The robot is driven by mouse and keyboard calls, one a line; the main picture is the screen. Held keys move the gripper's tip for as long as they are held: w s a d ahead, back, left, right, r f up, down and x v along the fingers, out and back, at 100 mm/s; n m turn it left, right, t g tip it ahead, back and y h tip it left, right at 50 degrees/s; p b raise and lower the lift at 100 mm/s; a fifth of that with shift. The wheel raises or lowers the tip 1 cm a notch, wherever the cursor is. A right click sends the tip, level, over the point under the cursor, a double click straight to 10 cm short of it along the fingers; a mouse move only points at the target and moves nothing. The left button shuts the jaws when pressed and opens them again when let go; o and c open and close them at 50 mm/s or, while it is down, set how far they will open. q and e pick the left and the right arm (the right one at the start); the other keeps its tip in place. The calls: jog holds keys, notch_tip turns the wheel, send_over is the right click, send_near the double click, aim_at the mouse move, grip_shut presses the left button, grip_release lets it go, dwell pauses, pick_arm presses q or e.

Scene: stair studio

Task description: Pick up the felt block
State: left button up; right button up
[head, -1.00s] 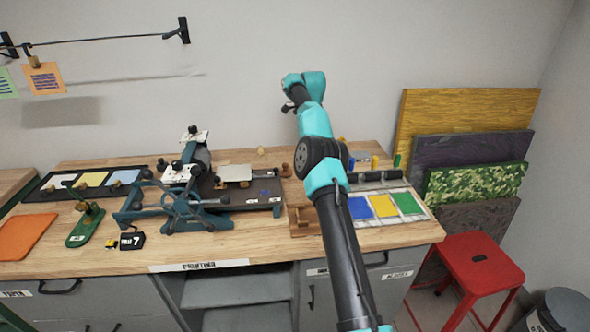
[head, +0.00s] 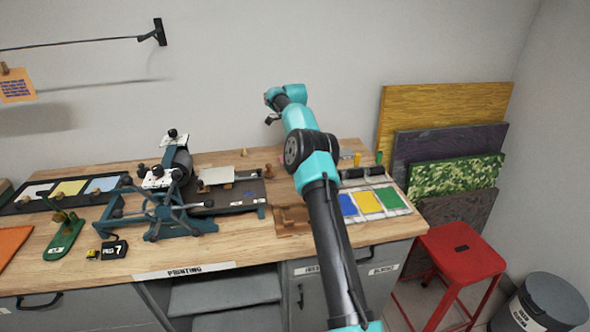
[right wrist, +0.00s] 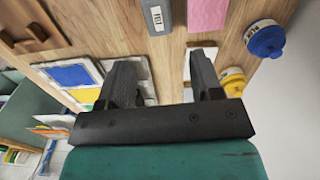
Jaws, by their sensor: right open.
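The felt block (right wrist: 156,17) is a narrow grey block with a white label on its upper face. It lies on the wooden bench at the top of the right wrist view, its upper end cut off by the frame. I cannot surely pick it out in the head view. My right gripper (right wrist: 162,65) is open and empty, its two dark fingers apart. The block appears just beyond the fingertips, between their lines and apart from them. In the head view my right arm reaches over the bench. My left gripper is not in view.
A pink block (right wrist: 208,14) lies right of the felt block. A blue-lidded jar (right wrist: 265,40) and yellow-lidded jar (right wrist: 232,80) stand further right. Colour pads, including a blue one (right wrist: 72,76), lie left. The printing press (head: 165,200) stands left on the bench.

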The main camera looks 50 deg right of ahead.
notch_tip(320, 180, down, 8)
jog(key=shift+r, duration=0.25)
jog(key=shift+s+a+f, duration=0.1)
jog(key=shift+a+f, duration=0.05)
jog(key=shift+f, duration=2.45)
jog(key=c, duration=0.7)
